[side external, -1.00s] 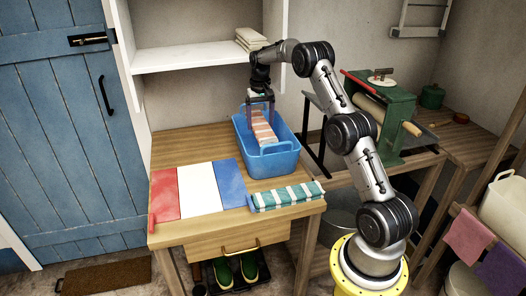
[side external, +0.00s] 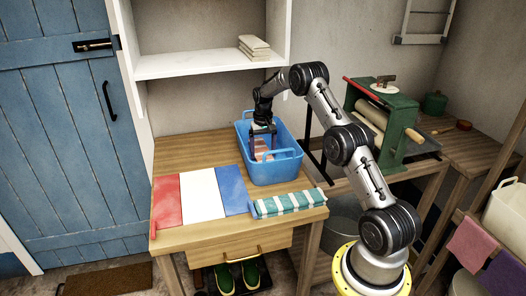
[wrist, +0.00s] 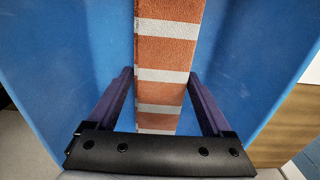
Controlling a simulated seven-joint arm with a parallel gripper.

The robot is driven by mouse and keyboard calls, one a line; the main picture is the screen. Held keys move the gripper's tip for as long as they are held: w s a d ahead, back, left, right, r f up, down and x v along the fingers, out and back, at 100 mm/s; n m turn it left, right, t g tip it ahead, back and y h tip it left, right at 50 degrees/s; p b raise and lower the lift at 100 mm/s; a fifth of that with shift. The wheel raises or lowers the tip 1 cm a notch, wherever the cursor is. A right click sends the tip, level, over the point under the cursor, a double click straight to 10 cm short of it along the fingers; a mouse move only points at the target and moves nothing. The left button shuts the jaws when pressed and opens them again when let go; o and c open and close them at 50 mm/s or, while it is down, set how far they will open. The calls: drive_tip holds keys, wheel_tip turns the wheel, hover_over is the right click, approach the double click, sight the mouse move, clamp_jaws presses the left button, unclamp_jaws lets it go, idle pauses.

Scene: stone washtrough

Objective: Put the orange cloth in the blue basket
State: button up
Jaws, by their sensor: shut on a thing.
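The orange cloth (side external: 264,156), with pale stripes, is inside the blue basket (side external: 281,170) on the wooden table. In the side view only part of it shows above the near wall. My gripper (side external: 263,147) reaches down into the basket from above, its fingers on either side of the cloth and shut on it. In the wrist view, the cloth (wrist: 165,50) runs as a long striped strip between the fingers, with blue basket surfaces (wrist: 60,60) on both sides. Its lower end is hidden behind the gripper body, so I cannot tell whether it touches the basket floor.
A green-and-white striped cloth (side external: 287,203) lies at the table's front right. Red, white and blue panels (side external: 203,195) lie left of it. A shelf (side external: 200,62) with folded cloths (side external: 254,47) is above. A green mangle (side external: 385,122) stands right of my arm.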

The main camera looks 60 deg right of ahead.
drive_tip(key=o, duration=1.2)
drive_tip(key=shift+f, duration=0.15)
